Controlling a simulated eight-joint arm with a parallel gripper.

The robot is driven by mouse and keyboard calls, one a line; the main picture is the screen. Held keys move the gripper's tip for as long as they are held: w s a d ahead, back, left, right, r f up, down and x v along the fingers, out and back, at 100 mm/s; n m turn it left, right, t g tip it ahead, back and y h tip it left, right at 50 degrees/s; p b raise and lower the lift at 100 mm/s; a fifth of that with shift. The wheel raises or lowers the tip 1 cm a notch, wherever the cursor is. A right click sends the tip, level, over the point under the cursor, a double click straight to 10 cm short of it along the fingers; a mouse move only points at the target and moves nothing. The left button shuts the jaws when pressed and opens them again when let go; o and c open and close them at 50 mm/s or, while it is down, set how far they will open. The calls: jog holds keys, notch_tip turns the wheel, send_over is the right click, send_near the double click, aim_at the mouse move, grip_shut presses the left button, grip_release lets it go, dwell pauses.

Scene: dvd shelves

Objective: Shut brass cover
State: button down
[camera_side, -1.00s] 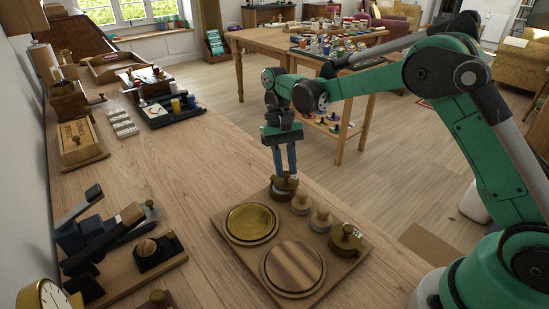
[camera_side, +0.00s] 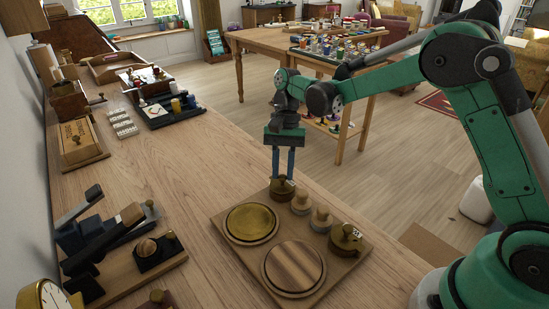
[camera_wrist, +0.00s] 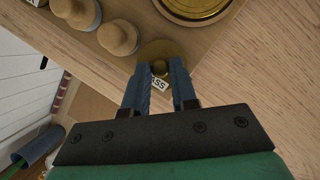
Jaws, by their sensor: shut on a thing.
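A round brass cover with a knob and a white label ending in "SS" stands at the far corner of a wooden board; the cover shows in the side view (camera_side: 281,189) and the wrist view (camera_wrist: 155,52). My gripper (camera_side: 283,179) points down over it, with its blue fingers shut on the knob. In the wrist view, my gripper (camera_wrist: 160,67) has one finger on each side of the knob. The fingers hide part of the cover and label. I cannot tell whether the cover touches what lies beneath it.
The wooden board (camera_side: 232,249) also holds a brass disc (camera_side: 252,222), a striped wooden disc (camera_side: 293,267), two pale wooden-knobbed pieces (camera_side: 301,203) and another brass knobbed piece (camera_side: 346,238). A black lever device (camera_side: 105,235) stands at left. Bare tabletop lies between them.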

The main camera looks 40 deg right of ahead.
jog(key=c, duration=0.7)
grip_release()
jog(key=v, duration=0.5)
jog(key=shift+d+r, duration=0.1)
jog(key=shift+r, duration=0.2)
jog(key=shift+r, duration=0.1)
